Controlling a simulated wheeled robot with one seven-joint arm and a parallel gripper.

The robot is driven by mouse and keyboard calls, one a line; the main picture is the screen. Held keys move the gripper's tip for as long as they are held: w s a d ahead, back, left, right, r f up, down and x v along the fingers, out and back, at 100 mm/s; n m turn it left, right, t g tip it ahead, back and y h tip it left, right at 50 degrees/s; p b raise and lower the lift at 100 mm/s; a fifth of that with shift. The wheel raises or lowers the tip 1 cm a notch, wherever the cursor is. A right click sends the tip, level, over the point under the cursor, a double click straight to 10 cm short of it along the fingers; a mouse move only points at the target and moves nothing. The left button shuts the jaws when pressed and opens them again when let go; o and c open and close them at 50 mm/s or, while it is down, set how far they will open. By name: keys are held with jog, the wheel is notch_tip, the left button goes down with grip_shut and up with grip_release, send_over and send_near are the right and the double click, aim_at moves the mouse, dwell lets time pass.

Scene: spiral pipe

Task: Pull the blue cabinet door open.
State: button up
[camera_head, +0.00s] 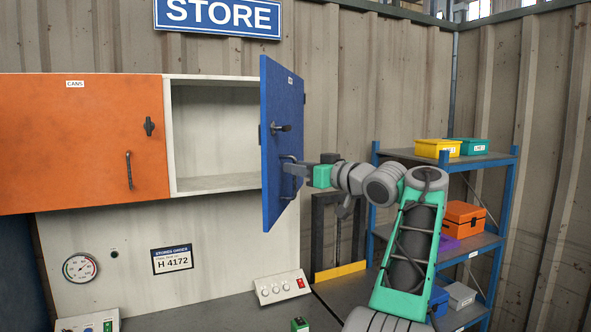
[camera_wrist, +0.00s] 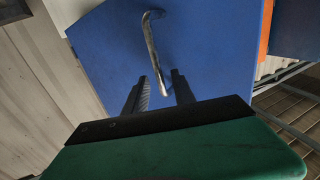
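The blue cabinet door (camera_head: 281,140) stands swung out from the white cabinet (camera_head: 216,183), whose inside shows empty. The door also fills much of the wrist view (camera_wrist: 215,60). Its bar handle (camera_wrist: 150,40) is metal and bent at the ends. My gripper (camera_head: 297,168) is at the door's handle side, at handle height. In the wrist view, its two dark fingers (camera_wrist: 160,80) are apart, with the handle's lower end between them and visible gaps on both sides. Whether a finger touches the handle or door cannot be told.
An orange door (camera_head: 85,140) labelled CANS is shut at the left. A dark latch knob (camera_head: 284,128) sits above the blue door's handle. A control box (camera_head: 281,288) stands on the worktop (camera_head: 215,315) below. A blue shelf rack (camera_head: 512,190) with boxes stands right of my arm.

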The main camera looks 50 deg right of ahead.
jog(key=s+b, duration=0.1)
jog(key=s, duration=0.5)
jog(key=shift+s+a, duration=0.3)
jog(key=shift+s, duration=0.05)
